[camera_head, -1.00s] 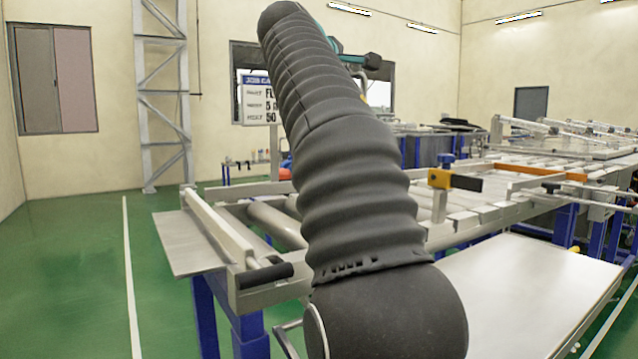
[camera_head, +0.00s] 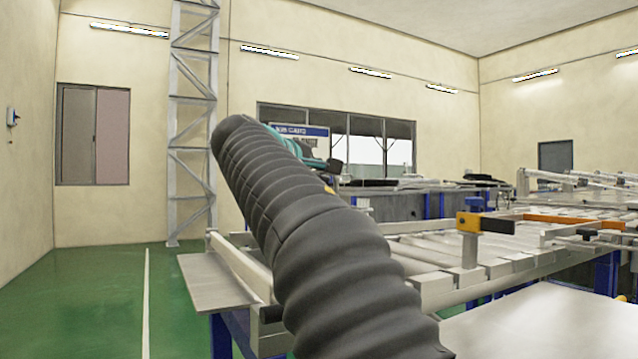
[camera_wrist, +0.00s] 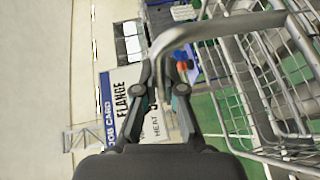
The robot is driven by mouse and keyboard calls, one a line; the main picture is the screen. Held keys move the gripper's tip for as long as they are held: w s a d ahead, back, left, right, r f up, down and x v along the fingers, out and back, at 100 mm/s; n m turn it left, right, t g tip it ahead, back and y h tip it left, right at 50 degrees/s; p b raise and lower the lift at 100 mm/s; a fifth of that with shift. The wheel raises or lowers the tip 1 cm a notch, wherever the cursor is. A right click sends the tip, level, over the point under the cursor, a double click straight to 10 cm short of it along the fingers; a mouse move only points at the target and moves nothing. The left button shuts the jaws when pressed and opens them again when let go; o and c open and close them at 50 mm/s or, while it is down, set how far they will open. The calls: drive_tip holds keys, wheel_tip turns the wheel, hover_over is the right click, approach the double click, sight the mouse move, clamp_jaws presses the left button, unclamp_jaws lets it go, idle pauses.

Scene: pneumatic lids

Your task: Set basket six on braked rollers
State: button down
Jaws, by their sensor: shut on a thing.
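A metal wire basket (camera_wrist: 265,85) fills the right side of the wrist view, with a curved tubular handle (camera_wrist: 190,32). My gripper (camera_wrist: 162,82) is shut on the handle, with the basket to its right in that view. No number shows on the basket. In the head view my dark sleeved arm hides my gripper, and the basket does not show. A roller bed (camera_head: 420,252) lies beyond and right of the arm. I cannot tell whether the brake is set.
A job card (camera_wrist: 122,100) reading FLANGE stands close to my gripper in the wrist view; its sign (camera_head: 300,131) is partly hidden in the head view. A grey plate (camera_head: 215,282) juts from the conveyor's left end. A pale flat surface (camera_head: 545,325) lies front right. Green floor is clear left.

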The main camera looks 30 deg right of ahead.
drive_tip(key=shift+f, duration=0.4)
drive_tip(key=c, duration=1.3)
unclamp_jaws()
drive_tip(key=v, duration=1.2)
drive_tip(key=shift+s, duration=0.1)
